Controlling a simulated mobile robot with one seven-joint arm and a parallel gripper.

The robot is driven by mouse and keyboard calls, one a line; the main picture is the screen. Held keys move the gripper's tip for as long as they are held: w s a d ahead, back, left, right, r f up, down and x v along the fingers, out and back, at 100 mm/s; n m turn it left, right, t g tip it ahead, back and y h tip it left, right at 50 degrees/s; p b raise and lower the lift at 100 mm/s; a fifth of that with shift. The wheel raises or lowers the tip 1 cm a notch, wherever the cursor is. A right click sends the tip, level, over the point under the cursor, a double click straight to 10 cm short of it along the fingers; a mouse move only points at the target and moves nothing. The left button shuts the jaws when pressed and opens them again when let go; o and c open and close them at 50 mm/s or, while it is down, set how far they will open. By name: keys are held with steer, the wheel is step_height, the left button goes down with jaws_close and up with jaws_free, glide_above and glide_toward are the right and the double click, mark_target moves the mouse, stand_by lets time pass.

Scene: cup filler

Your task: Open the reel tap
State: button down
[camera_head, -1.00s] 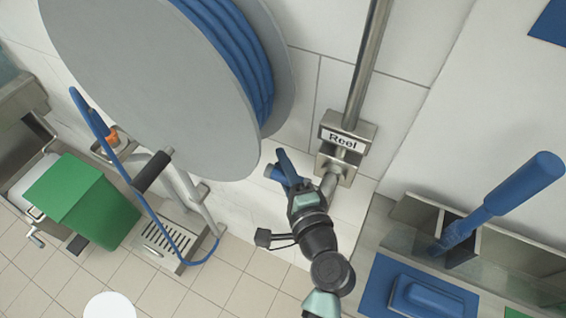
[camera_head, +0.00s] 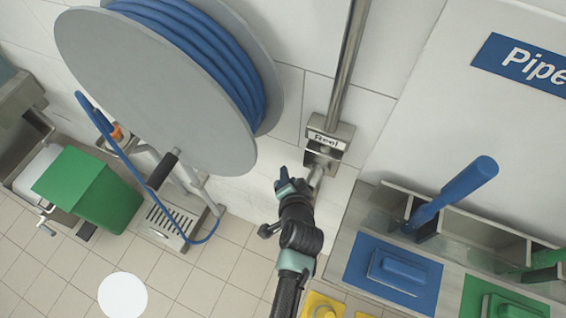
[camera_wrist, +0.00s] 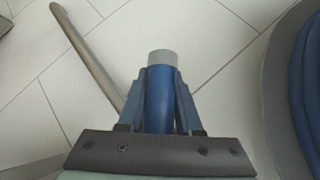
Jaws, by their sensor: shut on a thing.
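The Reel label (camera_head: 326,140) is on a metal block at the foot of the steel pipe (camera_head: 347,70) on the wall. The metal tap fitting (camera_head: 319,166) is just below the label. My gripper (camera_head: 284,181) is at the lower left of this fitting. In the wrist view, my gripper (camera_wrist: 163,88) is shut on a blue cylindrical tap handle (camera_wrist: 160,105) with a grey end. The handle lies between the two blue fingers. In the head view, my gripper mostly hides the handle, so its turn angle is unclear.
A large grey hose reel (camera_head: 150,90) with blue hose is close at the left. A blue-handled brush (camera_head: 455,192) stands in a metal rack at the right.

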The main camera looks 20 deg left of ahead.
steer(key=shift+s+d+f+n+h+p, duration=0.1)
steer(key=shift+d+f+n+h+p, duration=0.3)
steer(key=shift+d+h, duration=0.4)
steer(key=shift+w+d+f+n+h+p, duration=0.1)
steer(key=shift+d+f+n+h+p, duration=0.25)
steer(key=shift+d+h, duration=0.45)
steer(key=shift+s+d+f+n+h+p, duration=0.1)
steer(key=shift+d+f+n+h+p, duration=0.2)
steer(key=shift+d+n+h, duration=0.45)
steer(key=c, duration=0.6)
jaws_free()
steer(key=b+v, duration=0.1)
steer(key=v, duration=1.2)
steer(key=shift+a, duration=0.2)
steer(key=shift+r, duration=0.1)
